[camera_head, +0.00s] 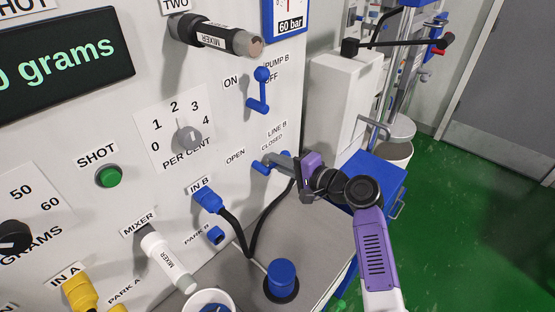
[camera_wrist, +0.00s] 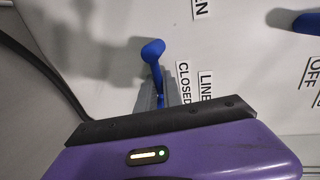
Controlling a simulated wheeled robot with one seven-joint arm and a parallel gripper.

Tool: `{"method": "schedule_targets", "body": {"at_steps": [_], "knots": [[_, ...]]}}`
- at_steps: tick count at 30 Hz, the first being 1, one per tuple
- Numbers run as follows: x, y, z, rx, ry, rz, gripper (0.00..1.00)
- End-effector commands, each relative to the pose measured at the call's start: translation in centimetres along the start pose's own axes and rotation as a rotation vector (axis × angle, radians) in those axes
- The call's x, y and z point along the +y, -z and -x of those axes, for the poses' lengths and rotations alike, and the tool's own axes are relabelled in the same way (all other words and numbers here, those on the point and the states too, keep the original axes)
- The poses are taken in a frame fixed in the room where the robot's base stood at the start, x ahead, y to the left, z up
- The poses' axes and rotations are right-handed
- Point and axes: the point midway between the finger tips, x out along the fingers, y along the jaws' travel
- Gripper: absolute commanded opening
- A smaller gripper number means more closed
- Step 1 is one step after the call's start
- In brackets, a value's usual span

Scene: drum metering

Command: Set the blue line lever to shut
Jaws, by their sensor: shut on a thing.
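The blue line lever (camera_head: 260,168) is on the white panel, below the LINE B label (camera_head: 277,129), between the OPEN label (camera_head: 236,157) and the CLOSED label (camera_head: 271,142). My gripper (camera_head: 276,161) reaches it from the right and is shut on it. In the wrist view the blue lever (camera_wrist: 153,52) runs down between the grey fingers (camera_wrist: 160,94), and the CLOSED label (camera_wrist: 184,83) lies just right of it. The fingers hide part of the lever, so its exact angle is hard to tell.
The PUMP B lever (camera_head: 259,105) is above on the panel. A black hose (camera_head: 254,238) from the IN B coupling (camera_head: 208,199) hangs below my gripper. A grey-topped surface with a blue cap (camera_head: 282,275) is underneath. A blue cart (camera_head: 378,178) stands to the right.

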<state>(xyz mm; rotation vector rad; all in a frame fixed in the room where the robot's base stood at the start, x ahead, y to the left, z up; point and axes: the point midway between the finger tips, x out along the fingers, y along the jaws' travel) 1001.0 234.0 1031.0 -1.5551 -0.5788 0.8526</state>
Motion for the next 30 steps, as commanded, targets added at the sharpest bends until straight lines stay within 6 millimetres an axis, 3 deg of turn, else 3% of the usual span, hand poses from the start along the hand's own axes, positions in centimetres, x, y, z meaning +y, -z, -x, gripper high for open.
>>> {"method": "schedule_targets", "body": {"at_steps": [18, 19, 21, 30], "knots": [[0.27, 0.04, -0.02, -0.006, -0.001, -0.038, 0.00], [0.27, 0.04, -0.02, -0.006, -0.001, -0.038, 0.16], [0.27, 0.04, -0.02, -0.006, -0.001, -0.038, 0.30], [0.21, 0.02, -0.01, -0.006, -0.001, -0.036, 0.32]]}}
